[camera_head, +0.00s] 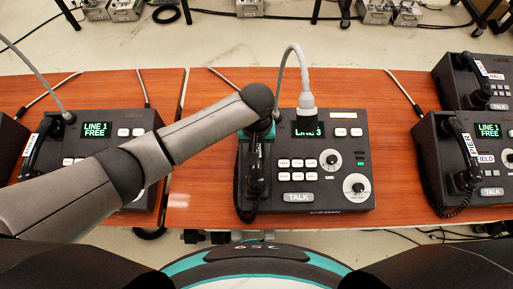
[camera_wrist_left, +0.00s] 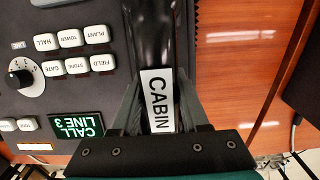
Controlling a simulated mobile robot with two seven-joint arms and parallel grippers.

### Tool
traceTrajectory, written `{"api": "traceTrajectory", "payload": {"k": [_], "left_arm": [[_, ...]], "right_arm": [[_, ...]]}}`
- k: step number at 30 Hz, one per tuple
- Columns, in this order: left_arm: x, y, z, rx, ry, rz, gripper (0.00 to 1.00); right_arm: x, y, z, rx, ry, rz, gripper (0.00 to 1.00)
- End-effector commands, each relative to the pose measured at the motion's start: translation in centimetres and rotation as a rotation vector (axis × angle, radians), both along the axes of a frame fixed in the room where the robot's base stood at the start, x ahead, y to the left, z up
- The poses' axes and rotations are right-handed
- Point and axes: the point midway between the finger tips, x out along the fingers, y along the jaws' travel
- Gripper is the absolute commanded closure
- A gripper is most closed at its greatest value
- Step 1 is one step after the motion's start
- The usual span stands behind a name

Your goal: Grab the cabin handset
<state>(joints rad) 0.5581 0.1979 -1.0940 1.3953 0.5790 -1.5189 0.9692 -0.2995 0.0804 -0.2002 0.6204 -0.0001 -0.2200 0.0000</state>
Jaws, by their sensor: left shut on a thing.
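The cabin handset (camera_head: 254,172) is black and lies along the left side of the middle paging phone (camera_head: 325,172). In the left wrist view the handset (camera_wrist_left: 152,35) carries a white CABIN label (camera_wrist_left: 158,101). My left gripper (camera_wrist_left: 160,92) has one finger on each side of the handset at the label and is shut on it. The phone's display (camera_wrist_left: 76,125) reads CALL LINE 3. My right gripper is out of view.
Another phone (camera_head: 82,125) stands at the left, partly behind my left arm. Two more phones, one in front (camera_head: 440,150) and one behind (camera_head: 452,88), stand at the right. A grey cable (camera_head: 290,50) arches over the middle phone. The wooden table (camera_head: 395,125) is bare between phones.

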Motion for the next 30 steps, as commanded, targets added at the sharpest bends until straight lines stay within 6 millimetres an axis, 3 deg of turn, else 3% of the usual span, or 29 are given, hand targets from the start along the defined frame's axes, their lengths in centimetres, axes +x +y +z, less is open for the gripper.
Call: {"api": "traceTrajectory", "payload": {"k": [9,21,30], "left_arm": [[0.1,-0.1,0.7,-0.002,-0.002,0.000,1.00],[0.1,-0.1,8.1,-0.003,-0.004,0.000,1.00],[0.1,0.0,10.1,-0.001,-0.001,0.001,1.00]], "right_arm": [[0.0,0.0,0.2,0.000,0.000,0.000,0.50],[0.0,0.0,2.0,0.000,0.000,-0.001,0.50],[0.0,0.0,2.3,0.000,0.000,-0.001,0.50]]}}
